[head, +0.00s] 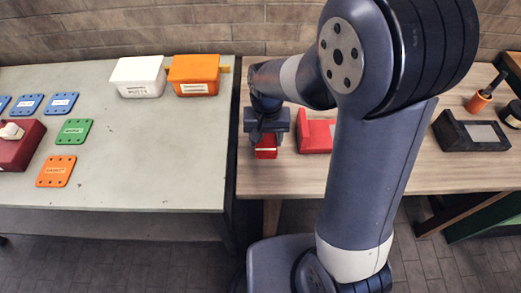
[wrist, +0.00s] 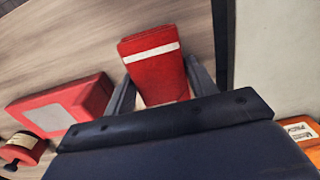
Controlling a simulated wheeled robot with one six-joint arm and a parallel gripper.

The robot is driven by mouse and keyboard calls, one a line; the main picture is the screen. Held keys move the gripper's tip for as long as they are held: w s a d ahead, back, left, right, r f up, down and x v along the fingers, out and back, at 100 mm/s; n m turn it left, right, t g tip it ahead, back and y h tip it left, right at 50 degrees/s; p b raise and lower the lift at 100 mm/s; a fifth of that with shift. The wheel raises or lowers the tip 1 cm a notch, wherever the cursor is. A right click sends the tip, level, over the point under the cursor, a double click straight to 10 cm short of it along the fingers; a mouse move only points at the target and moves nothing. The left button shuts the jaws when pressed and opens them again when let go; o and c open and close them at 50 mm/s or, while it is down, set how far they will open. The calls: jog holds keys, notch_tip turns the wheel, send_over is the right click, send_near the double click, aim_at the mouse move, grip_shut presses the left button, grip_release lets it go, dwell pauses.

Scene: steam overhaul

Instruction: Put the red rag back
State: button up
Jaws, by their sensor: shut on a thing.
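The red rag (head: 266,153) is a folded red block with a white stripe. It also shows in the wrist view (wrist: 155,70), upright between the two fingers. My gripper (head: 267,134) points down and is shut on the rag, also seen in the wrist view (wrist: 160,76). It holds the rag near the left end of the wooden bench, close to the gap. A red tray or holder (head: 315,137) with a pale panel (wrist: 62,112) lies on the wooden bench to the right of the gripper, apart from the rag. My arm partly hides this holder in the head view.
The grey table (head: 140,185) on the left holds a white box (head: 138,78), an orange box (head: 194,75) and several coloured plates. A black holder (head: 470,132) and an orange-handled tool (head: 480,100) stand on the wooden bench (head: 285,180) at right. A gap separates both tables.

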aim_at(266, 149)
jog(key=shift+f, duration=2.4)
jog(key=shift+f, duration=0.1)
jog(key=o, duration=1)
jog(key=shift+o, duration=0.2)
notch_tip(266, 149, up, 12)
jog(key=shift+r, duration=0.15)
